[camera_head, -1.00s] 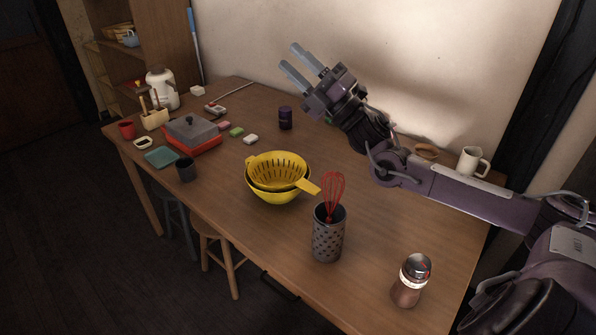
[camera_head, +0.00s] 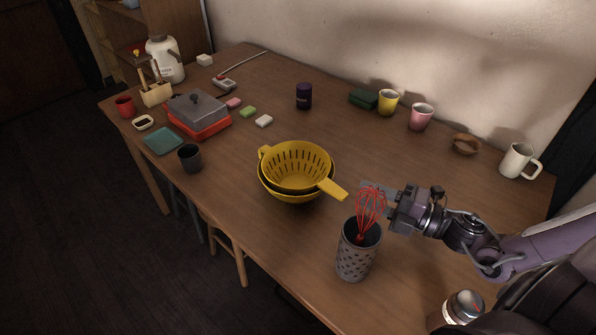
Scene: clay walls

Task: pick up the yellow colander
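The yellow colander (camera_head: 296,166), with slotted sides and a flat handle pointing right toward the viewer, sits nested in a yellow bowl (camera_head: 284,196) on the table. My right gripper (camera_head: 372,192) is low over the table, right of the colander's handle and behind the red whisk. Its fingers point left toward the colander and look apart from it. The whisk wires partly cover the fingers, so their opening is unclear. My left gripper is not in view.
The red whisk (camera_head: 370,208) stands in a perforated grey holder (camera_head: 357,258) close to my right gripper. A shaker (camera_head: 462,307) is at the front right. Cups, including a pink one (camera_head: 421,117), line the back.

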